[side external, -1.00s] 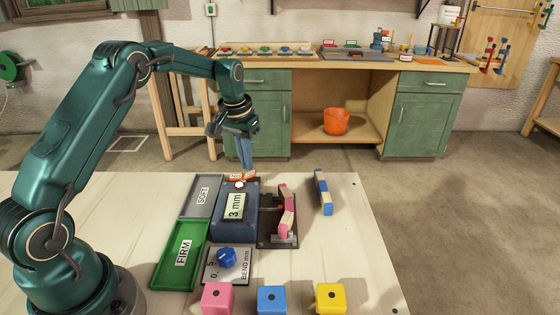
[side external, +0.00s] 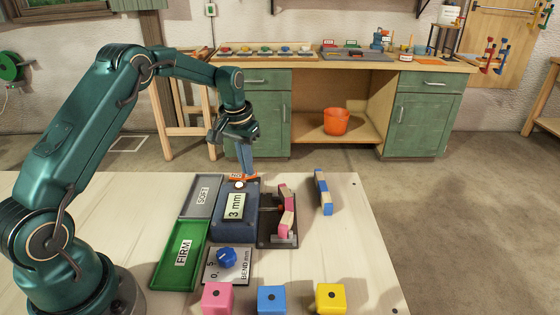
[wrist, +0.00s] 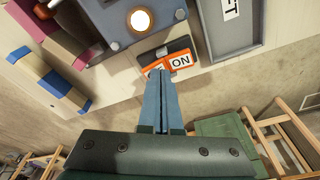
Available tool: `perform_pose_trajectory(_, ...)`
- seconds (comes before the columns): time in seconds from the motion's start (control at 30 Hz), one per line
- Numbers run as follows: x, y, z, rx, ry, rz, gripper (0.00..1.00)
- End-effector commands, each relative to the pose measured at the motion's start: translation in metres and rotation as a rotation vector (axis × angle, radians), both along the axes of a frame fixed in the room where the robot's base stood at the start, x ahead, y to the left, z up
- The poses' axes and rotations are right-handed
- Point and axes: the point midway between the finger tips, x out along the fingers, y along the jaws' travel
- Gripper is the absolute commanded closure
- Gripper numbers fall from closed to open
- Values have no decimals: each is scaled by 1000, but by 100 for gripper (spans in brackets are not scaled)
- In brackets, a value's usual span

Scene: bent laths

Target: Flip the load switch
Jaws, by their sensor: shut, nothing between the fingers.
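The load switch is an orange rocker in a dark frame at the far end of the blue box; it shows in the side view (side external: 243,178) and the wrist view (wrist: 180,61). Its ON half is readable in the wrist view; my fingers partly cover the other half. My gripper (side external: 247,173) is shut and empty. The blue box (side external: 222,220) reads "3 mm". A bright round lamp (side external: 239,185) sits on it beside the switch.
A pink-ended lath (side external: 287,222) sits in the dark fixture right of the box. A blue-ended lath (side external: 323,192) lies farther right. SOFT (side external: 213,182) and FIRM (side external: 168,272) trays are left. A blue knob (side external: 227,258) and coloured blocks (side external: 271,299) are nearer.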

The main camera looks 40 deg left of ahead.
Motion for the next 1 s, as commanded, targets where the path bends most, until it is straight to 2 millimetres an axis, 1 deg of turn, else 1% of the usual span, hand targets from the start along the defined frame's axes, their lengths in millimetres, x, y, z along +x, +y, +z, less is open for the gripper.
perform_pose_trajectory(0.3, 0, 0, -5, 0, 1, 0, 100)
perform_pose_trajectory(0.43, 0, 0, -2, 0, -1, 0, 100)
perform_pose_trajectory(1.0, 0, 0, 41, 1, -2, 0, 100)
